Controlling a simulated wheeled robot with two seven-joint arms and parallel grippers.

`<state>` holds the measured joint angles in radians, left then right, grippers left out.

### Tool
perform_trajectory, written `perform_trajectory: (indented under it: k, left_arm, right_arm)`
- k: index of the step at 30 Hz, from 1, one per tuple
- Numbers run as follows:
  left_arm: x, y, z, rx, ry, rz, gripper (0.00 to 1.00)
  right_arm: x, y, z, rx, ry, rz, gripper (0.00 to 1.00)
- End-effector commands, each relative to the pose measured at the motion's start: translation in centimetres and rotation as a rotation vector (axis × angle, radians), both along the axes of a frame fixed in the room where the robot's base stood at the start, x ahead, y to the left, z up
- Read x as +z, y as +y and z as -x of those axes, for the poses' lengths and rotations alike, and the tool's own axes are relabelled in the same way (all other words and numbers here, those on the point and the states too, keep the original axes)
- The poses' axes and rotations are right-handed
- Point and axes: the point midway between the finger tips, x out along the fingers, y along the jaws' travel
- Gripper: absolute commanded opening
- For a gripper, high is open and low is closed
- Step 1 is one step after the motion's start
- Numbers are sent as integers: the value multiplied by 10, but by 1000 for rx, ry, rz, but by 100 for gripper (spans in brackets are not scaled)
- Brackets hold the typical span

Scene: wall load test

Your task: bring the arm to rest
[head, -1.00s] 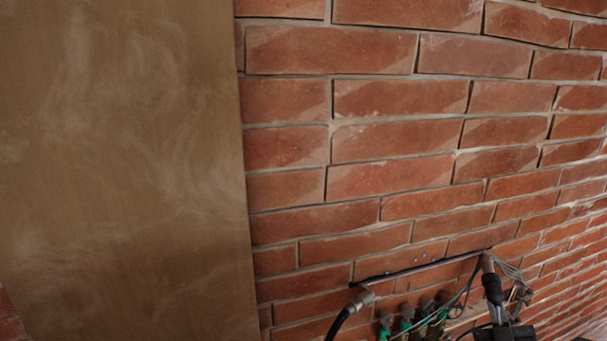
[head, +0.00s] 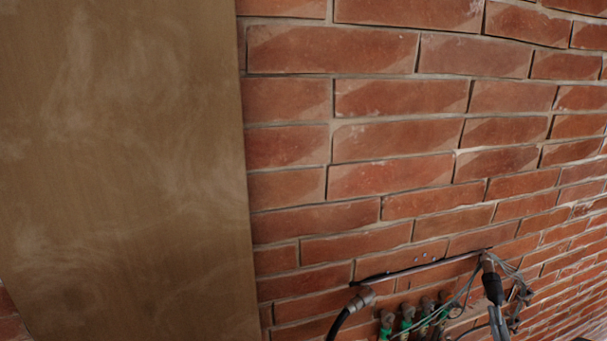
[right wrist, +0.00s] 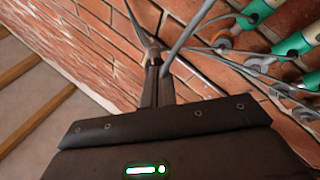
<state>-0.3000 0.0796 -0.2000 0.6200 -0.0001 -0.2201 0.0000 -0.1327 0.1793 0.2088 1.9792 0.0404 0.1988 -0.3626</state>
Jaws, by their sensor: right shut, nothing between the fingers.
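My right gripper (right wrist: 154,66) shows in the right wrist view, with its two dark fingers together and nothing between them. It points toward the brick wall (right wrist: 95,40). A grey hose (right wrist: 190,35) and a tapered fitting (right wrist: 143,35) appear just beyond the fingertips. I cannot tell whether the fingers touch them. In the head view I cannot clearly make out the right gripper. My left gripper is in neither view.
In the head view, a brown board (head: 120,170) stands at left against the brick wall (head: 390,180). Wooden slats (right wrist: 28,70) show in the wrist view.

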Motion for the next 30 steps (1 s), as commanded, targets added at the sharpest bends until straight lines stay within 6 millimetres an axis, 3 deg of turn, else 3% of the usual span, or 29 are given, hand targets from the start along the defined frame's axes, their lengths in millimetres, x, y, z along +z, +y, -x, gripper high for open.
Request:
perform_trajectory:
  k: [7,17,20,23,26,30]
  left_arm:
    - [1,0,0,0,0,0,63]
    - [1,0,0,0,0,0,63]
    - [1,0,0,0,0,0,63]
    - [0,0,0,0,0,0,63]
    - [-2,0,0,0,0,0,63]
    - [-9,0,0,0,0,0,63]
  right_arm:
    - [-6,5,19,-1,2,-1,0]
    - [-7,5,20,1,1,-5,0]
    - [-20,2,15,15,47,-56,0]
    - [-66,-2,4,20,160,-118,0]
    - [-138,-2,-5,25,322,-196,0]
    - [-255,8,3,25,570,-303,0]
